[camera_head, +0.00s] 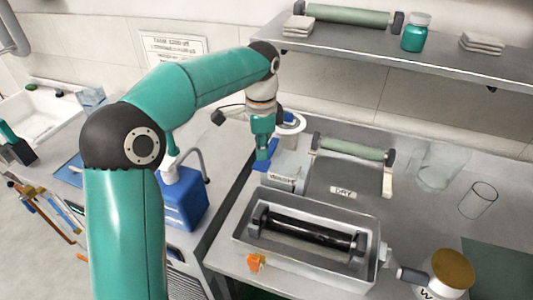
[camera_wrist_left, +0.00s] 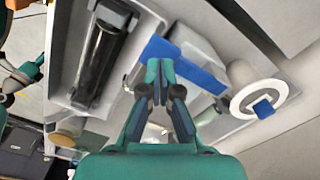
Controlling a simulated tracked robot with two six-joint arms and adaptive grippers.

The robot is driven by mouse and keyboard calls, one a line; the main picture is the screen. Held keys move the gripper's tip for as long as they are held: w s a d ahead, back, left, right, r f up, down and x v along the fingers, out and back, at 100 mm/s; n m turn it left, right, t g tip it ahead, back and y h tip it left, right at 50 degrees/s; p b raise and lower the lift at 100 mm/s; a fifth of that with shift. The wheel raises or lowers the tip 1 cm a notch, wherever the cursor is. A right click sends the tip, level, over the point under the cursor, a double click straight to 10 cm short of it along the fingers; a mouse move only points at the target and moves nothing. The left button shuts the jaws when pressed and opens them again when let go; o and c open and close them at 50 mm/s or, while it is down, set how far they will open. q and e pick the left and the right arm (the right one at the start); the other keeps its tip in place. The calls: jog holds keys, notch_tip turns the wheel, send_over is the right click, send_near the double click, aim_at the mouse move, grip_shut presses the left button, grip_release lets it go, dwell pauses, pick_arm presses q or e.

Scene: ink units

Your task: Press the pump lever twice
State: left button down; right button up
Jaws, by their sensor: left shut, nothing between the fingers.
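The pump lever appears to be the blue piece (camera_head: 259,163) at the left side of a small grey labelled box (camera_head: 287,172) in the head view. It also shows as a blue bar (camera_wrist_left: 158,49) in the left wrist view. My left gripper (camera_head: 263,156) points down at the blue piece, shut and empty. In the left wrist view its closed fingertips (camera_wrist_left: 160,68) lie over the blue bar and hide part of it. I cannot tell whether they touch it.
A grey tray (camera_head: 240,236) with a black roller (camera_head: 300,231) stands in front of the box. A green roller (camera_head: 350,149) and a DRY pad lie behind to the right. A white round piece (camera_head: 291,121) is close behind the gripper. A shelf (camera_head: 450,67) overhangs the back.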

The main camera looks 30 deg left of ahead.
aim_at(262, 163)
pick_arm(q)
jog(key=shift+f, duration=0.1)
jog(key=shift+f+b, duration=1.4)
jog(key=shift+f, duration=0.65)
jog(key=shift+r, duration=0.1)
jog(key=shift+r+p, duration=2.05)
jog(key=shift+p, duration=0.2)
jog(key=shift+f, duration=0.2)
